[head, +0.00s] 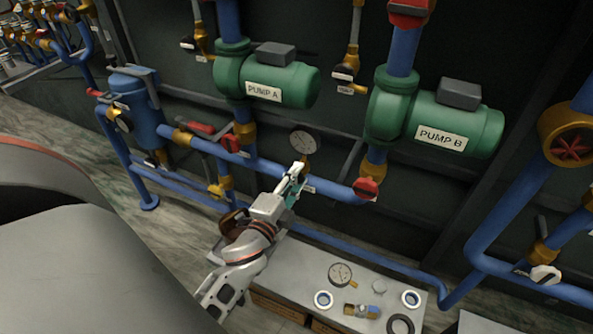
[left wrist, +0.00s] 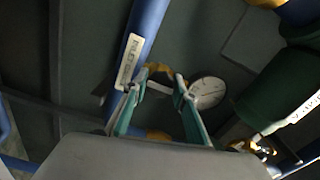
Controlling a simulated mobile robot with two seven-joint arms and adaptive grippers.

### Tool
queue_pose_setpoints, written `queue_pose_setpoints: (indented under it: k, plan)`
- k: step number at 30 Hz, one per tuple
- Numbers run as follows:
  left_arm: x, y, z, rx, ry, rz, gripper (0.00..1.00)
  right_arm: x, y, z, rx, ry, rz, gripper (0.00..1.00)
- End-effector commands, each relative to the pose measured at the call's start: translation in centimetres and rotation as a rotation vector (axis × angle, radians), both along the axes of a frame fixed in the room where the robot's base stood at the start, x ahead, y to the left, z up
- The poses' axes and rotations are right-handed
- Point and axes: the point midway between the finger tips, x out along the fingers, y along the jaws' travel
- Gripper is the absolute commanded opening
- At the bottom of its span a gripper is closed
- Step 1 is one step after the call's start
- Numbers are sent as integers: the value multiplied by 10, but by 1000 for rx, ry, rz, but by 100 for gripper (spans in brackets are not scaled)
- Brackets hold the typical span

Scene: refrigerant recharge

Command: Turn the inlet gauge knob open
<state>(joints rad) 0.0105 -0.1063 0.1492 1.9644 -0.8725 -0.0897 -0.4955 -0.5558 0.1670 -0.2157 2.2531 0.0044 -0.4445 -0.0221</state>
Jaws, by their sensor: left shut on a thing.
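The inlet gauge (head: 304,141) has a round white dial and stands above the blue pipe; its dial also shows in the left wrist view (left wrist: 207,92). A brass stem (head: 308,166) runs below the dial. My left gripper (head: 297,173) is at this stem, just below the dial. In the left wrist view its two teal fingers (left wrist: 160,82) stand a little apart with brass-coloured fitting showing between and behind the tips. It is shut on the small gauge knob, which the fingers mostly hide. My right gripper is not in view.
The blue pipe (head: 334,188) runs close by the gripper. Green Pump A (head: 292,86) and Pump B (head: 470,125) are above. A red-handled valve (head: 367,188) is to the right. Below, a grey bench (head: 300,268) holds a loose gauge (head: 340,274), rings and a brass fitting.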

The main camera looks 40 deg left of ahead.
Motion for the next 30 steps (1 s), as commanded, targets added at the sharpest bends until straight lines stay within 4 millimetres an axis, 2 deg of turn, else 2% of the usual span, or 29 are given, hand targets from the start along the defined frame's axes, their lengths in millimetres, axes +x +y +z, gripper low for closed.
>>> queue_pose_setpoints:
  k: [9, 10, 12, 23, 30]
  plan:
    - [0, 0, 0, -4, -2, 0, 6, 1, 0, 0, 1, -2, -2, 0]
    - [0, 0, 0, -3, -2, 0, 32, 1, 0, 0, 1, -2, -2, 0]
    - [0, 0, 0, -3, -2, 0, 45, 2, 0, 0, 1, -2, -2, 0]
    - [-2, -1, -1, -2, 0, 0, 45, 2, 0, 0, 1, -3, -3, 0]
    - [-27, -7, -1, -4, 1, 2, 45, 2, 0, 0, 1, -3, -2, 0]
